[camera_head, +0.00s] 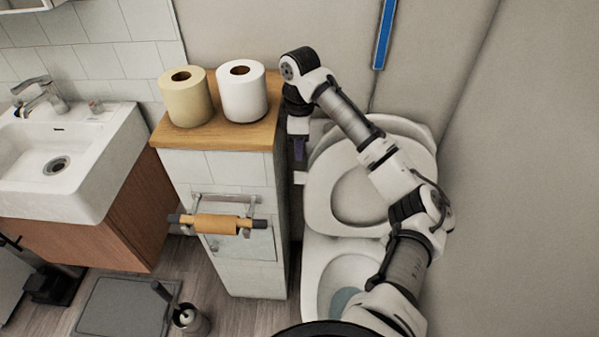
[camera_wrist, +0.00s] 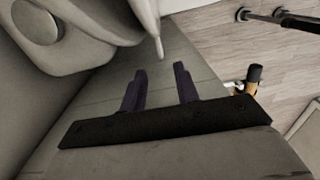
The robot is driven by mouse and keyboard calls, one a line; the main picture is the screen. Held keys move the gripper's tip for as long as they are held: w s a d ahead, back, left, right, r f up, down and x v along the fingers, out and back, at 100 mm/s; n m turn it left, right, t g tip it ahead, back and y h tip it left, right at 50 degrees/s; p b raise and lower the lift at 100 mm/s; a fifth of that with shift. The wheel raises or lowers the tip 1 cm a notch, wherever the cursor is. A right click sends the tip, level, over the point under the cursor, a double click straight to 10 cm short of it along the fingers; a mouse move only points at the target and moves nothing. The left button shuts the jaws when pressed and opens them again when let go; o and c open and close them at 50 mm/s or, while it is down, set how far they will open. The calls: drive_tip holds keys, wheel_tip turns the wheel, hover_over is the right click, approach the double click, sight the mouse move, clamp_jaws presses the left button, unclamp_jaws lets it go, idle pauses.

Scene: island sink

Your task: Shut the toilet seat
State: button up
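The white toilet seat (camera_head: 318,205) stands raised behind the toilet bowl (camera_head: 312,272) in the head view. A white rounded part, the lid or tank (camera_head: 418,135), shows behind the seat. My arm crosses in front and hides part of both. My gripper (camera_head: 299,148) points down beside the upper left edge of the seat, near the tiled cabinet. In the wrist view my gripper (camera_wrist: 161,80) has its two dark fingers apart with nothing held between them. White toilet parts (camera_wrist: 85,40) fill the upper left there; whether a finger touches them, I cannot tell.
The tiled cabinet (camera_head: 225,170) with a wooden top stands close to the left of my gripper. Two paper rolls (camera_head: 242,92) stand on it, and a paper holder (camera_head: 215,223) sticks out in front. A wall (camera_head: 520,180) bounds the right. A brush holder (camera_head: 190,320) is on the floor.

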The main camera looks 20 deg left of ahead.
sight(299, 172)
wheel_tip(299, 172, down, 10)
drive_tip(key=shift+s+r+p, duration=0.15)
drive_tip(key=shift+r+p, duration=0.1)
drive_tip(key=shift+p, duration=0.15)
drive_tip(key=shift+c, duration=0.4)
clamp_jaws()
